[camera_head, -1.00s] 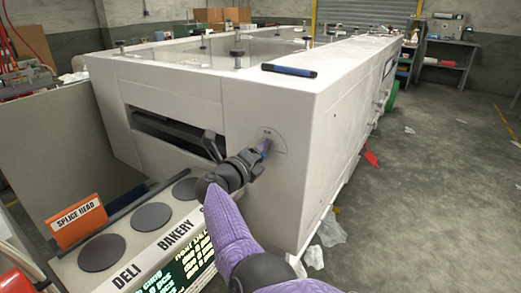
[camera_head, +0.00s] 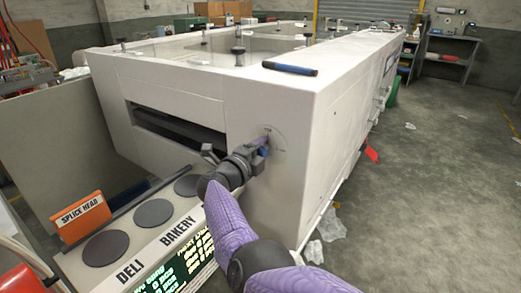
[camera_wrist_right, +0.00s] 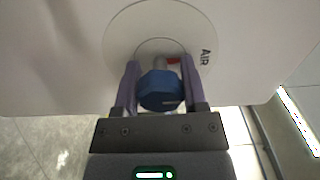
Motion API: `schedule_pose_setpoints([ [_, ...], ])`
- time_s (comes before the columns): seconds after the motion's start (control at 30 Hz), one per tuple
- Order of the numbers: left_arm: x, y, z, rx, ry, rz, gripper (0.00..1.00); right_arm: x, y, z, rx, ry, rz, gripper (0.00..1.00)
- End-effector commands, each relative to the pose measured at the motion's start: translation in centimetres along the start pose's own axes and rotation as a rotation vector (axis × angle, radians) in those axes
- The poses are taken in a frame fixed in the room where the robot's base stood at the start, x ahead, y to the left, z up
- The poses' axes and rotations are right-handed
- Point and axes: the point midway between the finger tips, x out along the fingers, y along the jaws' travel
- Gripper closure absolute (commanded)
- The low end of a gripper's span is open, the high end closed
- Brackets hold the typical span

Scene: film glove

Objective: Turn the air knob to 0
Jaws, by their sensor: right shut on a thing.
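The air knob (camera_wrist_right: 160,88) is blue and faceted, on a round dial plate (camera_wrist_right: 205,35) marked "AIR" in the right wrist view. A small red mark (camera_wrist_right: 173,61) shows just behind the knob. My right gripper (camera_wrist_right: 158,80) has a purple finger on each side of the knob and is shut on it. In the head view my right gripper (camera_head: 262,150) reaches the front face of the white machine (camera_head: 290,110) near its right corner. There the gripper mostly hides the knob, and the dial's markings are too small to read. My left gripper is not in view.
A console (camera_head: 160,245) with several dark round pads and a "DELI BAKERY" label stands at the lower left. An orange "SPLICE HEAD" sign (camera_head: 82,216) stands beside it. A blue-and-black bar (camera_head: 290,69) lies on the machine top. The floor at right is mostly open, with scraps.

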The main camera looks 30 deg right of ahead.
Motion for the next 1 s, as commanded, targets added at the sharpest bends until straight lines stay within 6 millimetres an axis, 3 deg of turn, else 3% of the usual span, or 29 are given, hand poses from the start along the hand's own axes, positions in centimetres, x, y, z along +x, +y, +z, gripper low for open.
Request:
schedule_pose_setpoints([
  [0.33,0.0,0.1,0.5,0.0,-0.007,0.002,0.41,-0.1,0.2,0.0,-0.005,-0.002,0.003,1.0],
  [0.37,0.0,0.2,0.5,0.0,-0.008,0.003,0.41,-0.1,0.2,0.0,-0.005,-0.002,0.003,0.41],
  [0.5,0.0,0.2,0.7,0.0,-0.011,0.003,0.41,-0.1,0.1,0.0,-0.004,-0.001,0.002,0.12],
  [0.8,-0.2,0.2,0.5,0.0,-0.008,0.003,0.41,-0.2,0.0,0.0,-0.002,-0.001,0.0,0.1],
  [0.87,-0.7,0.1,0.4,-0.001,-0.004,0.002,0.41,-1.0,-0.2,0.1,-0.003,-0.003,0.001,0.1],
  [1.0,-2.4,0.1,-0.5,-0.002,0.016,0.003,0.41,-4.5,-0.5,0.1,-0.001,-0.005,0.002,0.1],
])
